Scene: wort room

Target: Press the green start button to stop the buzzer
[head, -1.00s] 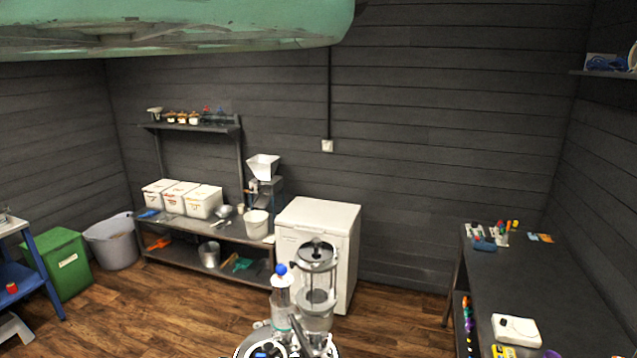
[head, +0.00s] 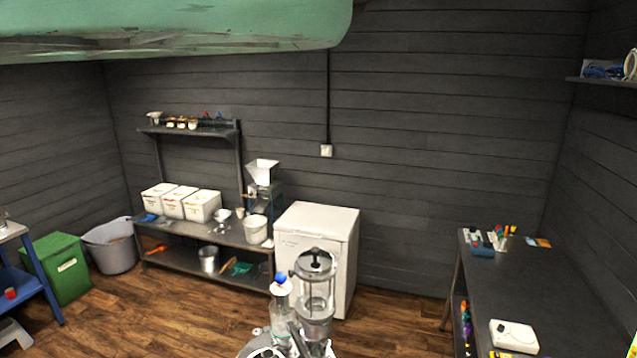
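No green start button can be made out in the head view. A white box-like device (head: 514,336) with a small dark red mark lies on the dark bench at the right; I cannot tell whether it is the buzzer. My gripper is not clearly in view.
A white chest appliance (head: 318,222) stands against the back wall. Left of it, a low bench (head: 185,232) holds white tubs (head: 203,207) and a bucket (head: 255,229). A dark bench (head: 555,290) runs along the right. Wooden floor (head: 395,320) between is clear.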

